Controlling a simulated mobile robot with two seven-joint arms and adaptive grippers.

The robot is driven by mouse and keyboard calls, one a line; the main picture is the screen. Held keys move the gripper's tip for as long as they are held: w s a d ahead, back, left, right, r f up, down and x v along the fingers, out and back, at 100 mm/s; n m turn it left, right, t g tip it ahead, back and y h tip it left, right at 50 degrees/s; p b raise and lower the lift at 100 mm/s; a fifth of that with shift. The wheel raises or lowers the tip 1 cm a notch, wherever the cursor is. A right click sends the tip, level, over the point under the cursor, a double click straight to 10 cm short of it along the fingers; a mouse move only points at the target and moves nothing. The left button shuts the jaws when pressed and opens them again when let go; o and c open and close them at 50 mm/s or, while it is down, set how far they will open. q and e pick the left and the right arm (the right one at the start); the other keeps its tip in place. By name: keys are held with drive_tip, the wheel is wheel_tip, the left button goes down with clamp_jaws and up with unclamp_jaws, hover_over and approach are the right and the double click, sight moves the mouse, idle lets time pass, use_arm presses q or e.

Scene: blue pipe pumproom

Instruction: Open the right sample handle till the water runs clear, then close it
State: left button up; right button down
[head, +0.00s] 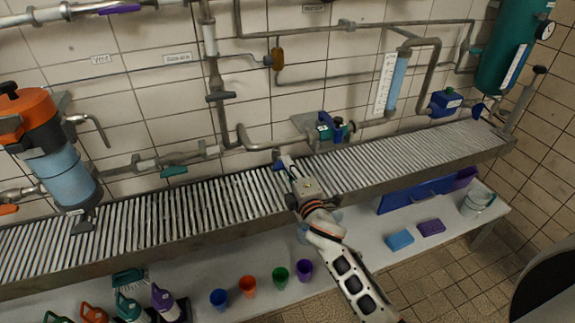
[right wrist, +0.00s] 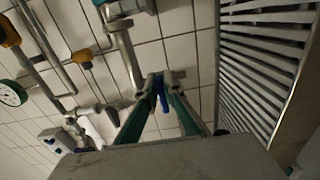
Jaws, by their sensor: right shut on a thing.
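My right gripper (head: 287,168) reaches over the slatted grate to the end of the wall pipe. In the right wrist view its two green fingers (right wrist: 161,88) are closed around a small blue handle (right wrist: 162,98), beside a metal pipe fitting (right wrist: 127,58). In the head view the handle (head: 279,164) is mostly hidden by the gripper. I cannot make out any running water in either view. My left gripper is not in view.
The slatted grate (head: 150,222) runs along the wall. A green and blue valve (head: 331,130) sits just right of my right gripper. An orange-topped blue canister (head: 60,165) stands left. Coloured cups, bottles and sponges lie on the lower shelf (head: 345,250).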

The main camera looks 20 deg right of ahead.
drive_tip(key=shift+f, duration=0.1)
idle(0.4)
drive_tip(key=c, duration=2.2)
unclamp_jaws()
drive_tip(key=s, duration=1.2)
drive_tip(key=shift+d, duration=0.2)
